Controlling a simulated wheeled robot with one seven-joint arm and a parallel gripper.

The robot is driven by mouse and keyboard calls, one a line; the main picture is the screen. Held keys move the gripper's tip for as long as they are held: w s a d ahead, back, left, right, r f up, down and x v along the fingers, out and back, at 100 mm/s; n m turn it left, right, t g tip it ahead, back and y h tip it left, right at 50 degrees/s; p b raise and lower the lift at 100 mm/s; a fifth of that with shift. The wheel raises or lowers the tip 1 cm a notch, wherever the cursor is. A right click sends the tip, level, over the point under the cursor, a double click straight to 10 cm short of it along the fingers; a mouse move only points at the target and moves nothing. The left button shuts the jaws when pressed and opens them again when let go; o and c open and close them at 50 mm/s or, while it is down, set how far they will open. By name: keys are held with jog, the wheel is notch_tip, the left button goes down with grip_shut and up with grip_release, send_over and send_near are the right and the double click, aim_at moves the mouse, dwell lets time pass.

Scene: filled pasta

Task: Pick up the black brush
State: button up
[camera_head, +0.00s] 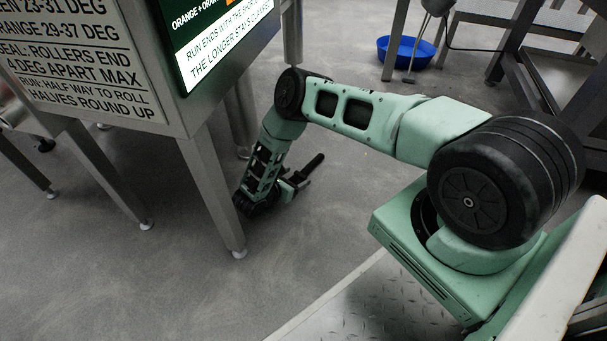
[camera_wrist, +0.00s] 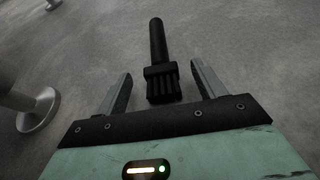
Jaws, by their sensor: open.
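The black brush (camera_wrist: 159,58) lies on the grey floor in the wrist view, its handle pointing away and its bristle head toward me. The head sits between the fingers of my open gripper (camera_wrist: 163,85), with a gap showing on each side. In the head view the brush handle (camera_head: 314,163) sticks out beyond my gripper (camera_head: 290,187), which is low by the floor. The rest of the brush is hidden behind my gripper there.
A metal table leg (camera_head: 213,195) with a round foot stands left of my gripper; a leg's foot (camera_wrist: 40,110) also shows in the wrist view. A blue bowl (camera_head: 405,50) sits on the floor at the back.

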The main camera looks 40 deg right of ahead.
aim_at(301, 174)
jog(key=b+x, duration=0.1)
jog(key=x, duration=0.1)
jog(key=b+x, duration=0.1)
jog(key=shift+w+d+f+b, duration=0.1)
jog(key=shift+d+f+b, duration=0.1)
jog(key=shift+f+b, duration=0.15)
jog(key=shift+w+d, duration=0.15)
jog(key=shift+d, duration=0.25)
jog(key=c, duration=1.2)
jog(key=shift+o, duration=0.2)
jog(key=shift+r, duration=0.1)
notch_tip(301, 174, up, 10)
jog(key=p, duration=0.7)
